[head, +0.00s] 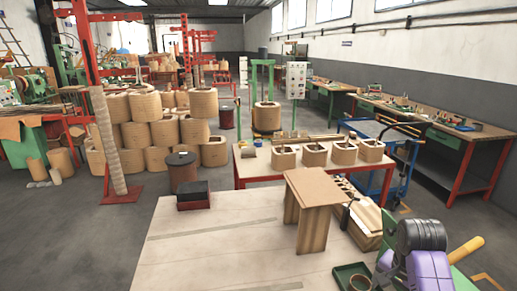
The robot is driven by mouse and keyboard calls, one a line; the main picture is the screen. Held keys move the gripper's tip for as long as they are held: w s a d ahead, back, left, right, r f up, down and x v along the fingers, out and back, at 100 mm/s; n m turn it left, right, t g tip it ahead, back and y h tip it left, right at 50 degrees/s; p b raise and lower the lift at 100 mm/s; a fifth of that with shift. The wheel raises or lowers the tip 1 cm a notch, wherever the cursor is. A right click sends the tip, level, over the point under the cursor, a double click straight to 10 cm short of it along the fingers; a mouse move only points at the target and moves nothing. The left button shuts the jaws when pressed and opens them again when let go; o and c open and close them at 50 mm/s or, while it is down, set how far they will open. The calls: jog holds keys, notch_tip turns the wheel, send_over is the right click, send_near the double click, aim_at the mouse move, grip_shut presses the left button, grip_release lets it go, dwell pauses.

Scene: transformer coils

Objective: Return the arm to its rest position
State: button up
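Dark grey and purple links that look like my own arm show at the lower right of the head view, in front of the right end of the near table (215,250). They look folded in close. No gripper fingers can be made out, so what my gripper holds, if anything, is hidden. The arm covers part of the table's right corner.
The near table bears a brown wooden stand (318,205), a black box (193,194), flat boards (362,222) and a green tray (352,275). Its left part is mostly clear. A red-legged table (262,168) with several coils stands behind. A blue cart (402,150) is at right.

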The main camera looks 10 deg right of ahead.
jog(key=w+r+n+t+h, duration=0.2)
jog(key=w+r+n+t, duration=0.15)
jog(key=w+t, duration=0.35)
jog(key=s+a+r+n+t, duration=0.1)
jog(key=s+a+n+t, duration=0.25)
jog(key=s+a, duration=0.5)
jog(key=s+a+r+n+t, duration=0.15)
jog(key=s+a+t, duration=0.35)
jog(key=s, duration=0.6)
jog(key=s+a+n+g+y, duration=0.1)
jog(key=s+a, duration=0.3)
jog(key=s, duration=0.8)
jog(key=s+a+r+n+g+y, duration=0.1)
jog(key=s+a, duration=0.3)
jog(key=s, duration=0.8)
jog(key=shift+s+a+r+n+y, duration=0.15)
jog(key=shift+s+r+n+y, duration=0.2)
jog(key=shift+n+y, duration=0.5)
jog(key=shift+f+g, duration=0.15)
jog(key=shift+g, duration=0.1)
